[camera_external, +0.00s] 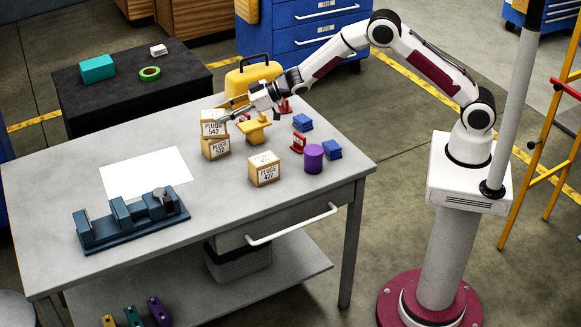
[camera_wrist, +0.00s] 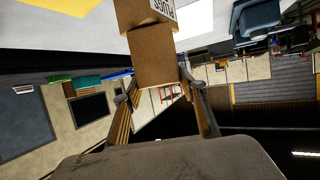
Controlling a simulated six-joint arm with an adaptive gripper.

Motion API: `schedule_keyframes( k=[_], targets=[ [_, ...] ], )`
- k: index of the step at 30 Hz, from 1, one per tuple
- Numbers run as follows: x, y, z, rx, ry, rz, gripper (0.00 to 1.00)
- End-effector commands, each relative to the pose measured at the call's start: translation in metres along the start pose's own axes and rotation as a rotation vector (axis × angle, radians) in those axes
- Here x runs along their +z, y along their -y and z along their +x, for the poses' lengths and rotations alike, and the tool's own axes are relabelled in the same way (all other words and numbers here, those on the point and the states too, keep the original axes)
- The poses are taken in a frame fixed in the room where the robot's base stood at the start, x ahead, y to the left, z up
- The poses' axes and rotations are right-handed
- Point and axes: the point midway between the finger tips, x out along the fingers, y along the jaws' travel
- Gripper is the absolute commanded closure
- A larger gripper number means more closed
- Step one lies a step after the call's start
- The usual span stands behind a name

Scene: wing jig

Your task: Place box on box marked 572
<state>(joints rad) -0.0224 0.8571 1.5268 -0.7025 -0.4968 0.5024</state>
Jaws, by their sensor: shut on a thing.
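A cardboard box labelled PLUGS 542 (camera_external: 213,130) sits directly above the box whose label looks like 572 (camera_external: 216,148), with no clear gap between them. The upper box is slightly offset from the lower one. My gripper (camera_external: 222,117) reaches in from the right and is shut on the upper box. The wrist view is upside down: the held box (camera_wrist: 153,58) is at the fingers (camera_wrist: 157,92), and the lower box (camera_wrist: 145,12) with part of its PLUGS label is beyond it. I cannot tell whether the upper box fully rests on the lower.
A box marked PLUGS 427 (camera_external: 264,169), a purple cylinder (camera_external: 314,158), blue blocks (camera_external: 303,122) and a yellow stand (camera_external: 254,129) are to the right. A yellow toolbox (camera_external: 252,80) is behind. A white sheet (camera_external: 146,172) and blue jig (camera_external: 131,218) lie left.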

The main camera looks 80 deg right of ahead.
Motion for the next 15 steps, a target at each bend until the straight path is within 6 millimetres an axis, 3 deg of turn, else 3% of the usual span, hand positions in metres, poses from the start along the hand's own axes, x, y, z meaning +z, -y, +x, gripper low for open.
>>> schedule_keyframes(
  k=[13, 14, 15],
  targets=[
    [0.0018, 0.0001, 0.0013, -0.001, -0.003, -0.001, 0.85],
    [0.0025, 0.0001, 0.0013, -0.001, -0.001, -0.001, 0.54],
    [0.0024, 0.0001, 0.0012, -0.001, -0.001, -0.001, 0.43]
  ],
)
